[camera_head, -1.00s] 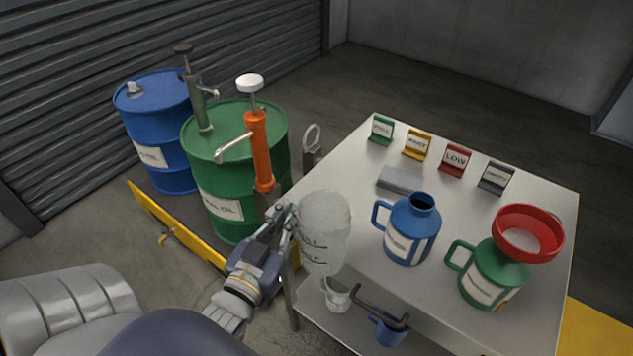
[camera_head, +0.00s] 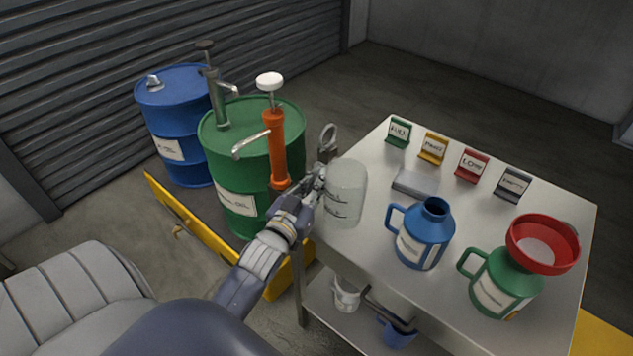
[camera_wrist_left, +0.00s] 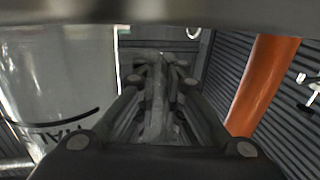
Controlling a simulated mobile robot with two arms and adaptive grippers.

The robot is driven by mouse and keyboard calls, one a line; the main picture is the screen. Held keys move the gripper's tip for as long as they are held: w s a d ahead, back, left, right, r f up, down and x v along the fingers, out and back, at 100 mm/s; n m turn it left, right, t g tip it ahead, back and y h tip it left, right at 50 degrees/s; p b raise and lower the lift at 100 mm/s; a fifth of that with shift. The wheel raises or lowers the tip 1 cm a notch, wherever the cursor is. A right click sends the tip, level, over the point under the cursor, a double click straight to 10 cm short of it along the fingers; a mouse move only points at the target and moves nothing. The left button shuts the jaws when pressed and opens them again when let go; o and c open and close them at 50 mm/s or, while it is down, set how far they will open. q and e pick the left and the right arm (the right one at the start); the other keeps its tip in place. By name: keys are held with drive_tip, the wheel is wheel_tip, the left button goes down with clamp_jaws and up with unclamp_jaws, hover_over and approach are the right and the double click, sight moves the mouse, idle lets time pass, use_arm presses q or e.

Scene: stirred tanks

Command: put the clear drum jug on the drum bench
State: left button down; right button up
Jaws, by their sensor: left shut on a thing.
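The clear drum jug (camera_head: 346,194) is a see-through jug with dark level marks, upright at the left edge of the drum bench (camera_head: 375,262). My left gripper (camera_head: 319,183) is shut on its left side, where the handle would be; the fingers hide that part. In the left wrist view the jug's marked wall (camera_wrist_left: 62,85) fills the left side beside the gripper (camera_wrist_left: 158,90). The jug's base appears over the bench's left part; I cannot tell whether it touches the top. My right gripper is not in view.
A blue jug (camera_head: 421,235), a green jug (camera_head: 497,284) with a red funnel (camera_head: 543,245), a grey block (camera_head: 414,182) and several coloured signs stand on the bench. An orange pump (camera_head: 277,148) and green drum (camera_head: 240,205) are close left of my gripper.

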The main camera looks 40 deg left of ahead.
use_arm(q)
drive_tip(key=shift+f, duration=0.15)
drive_tip(key=c, duration=2.1)
unclamp_jaws()
drive_tip(key=shift+f, duration=0.1)
drive_tip(key=shift+c, duration=0.2)
drive_tip(key=o, duration=0.4)
drive_tip(key=shift+o, duration=0.2)
drive_tip(key=shift+r, duration=0.2)
drive_tip(key=s+d, duration=0.2)
drive_tip(key=s, duration=1)
drive_tip(key=shift+b, duration=0.35)
